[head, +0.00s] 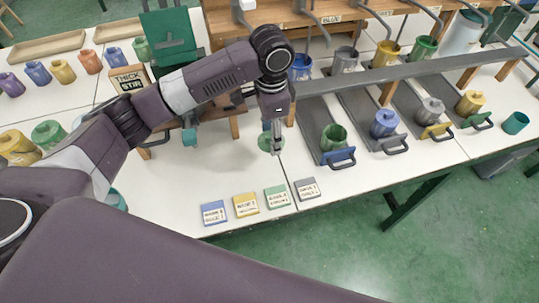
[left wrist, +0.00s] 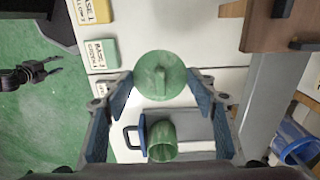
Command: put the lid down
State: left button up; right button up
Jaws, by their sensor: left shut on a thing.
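My left gripper (head: 277,146) is shut on a round green lid (head: 265,142), with its fingers at opposite sides of the rim. In the left wrist view the lid (left wrist: 160,75) sits between the fingertips, its raised grip facing the camera. The lid is over the white table, left of an open green pot (head: 334,138); whether it touches the table cannot be told. The pot, without a lid, stands on a grey tray with a blue handle and also shows in the left wrist view (left wrist: 162,140). My right gripper (left wrist: 52,68) is open and empty over the floor.
Blue, yellow, green and grey label cards (head: 276,197) lie near the front edge. White tabletop is clear between the cards and the lid.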

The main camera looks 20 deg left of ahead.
pick_arm(q)
send_over(270, 163)
notch_tip(270, 163, down, 5)
jog(key=shift+r, duration=0.1)
jog(key=shift+f, duration=0.75)
notch_tip(270, 163, down, 3)
jog(key=shift+r, duration=0.2)
jog(key=shift+f, duration=0.45)
jog(key=o, duration=0.9)
jog(key=shift+f, duration=0.15)
jog(key=shift+o, duration=0.2)
pick_arm(e)
jog(key=shift+s+a+r, duration=0.25)
jog(key=shift+s+a, duration=0.1)
jog(key=shift+s, duration=0.35)
